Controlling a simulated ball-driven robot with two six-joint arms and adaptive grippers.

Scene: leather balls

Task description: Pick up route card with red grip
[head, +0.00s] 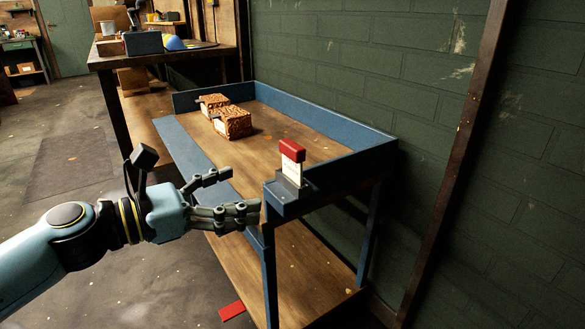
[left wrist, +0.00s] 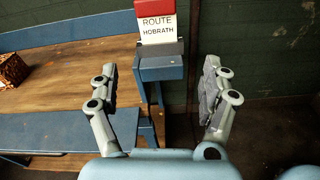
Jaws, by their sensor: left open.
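The route card (head: 292,171) is white with a red grip (head: 292,150) on top. It stands upright in a dark holder on a blue corner ledge (head: 290,205) of the table. In the left wrist view the card (left wrist: 158,30) reads "ROUTE HOBRATH", and its red grip (left wrist: 152,8) is cut by the top edge. My left gripper (head: 246,194) is open and empty, to the left of the card and apart from it. In the left wrist view the card shows ahead, between the open fingers (left wrist: 168,95). My right gripper is not in view.
The wooden table (head: 215,155) has a raised blue rim (head: 330,128). Two brown patterned blocks (head: 232,122) lie on it, farther back. A green brick wall (head: 420,110) and a dark post (head: 455,160) stand to the right. A red piece (head: 232,310) lies low near the floor.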

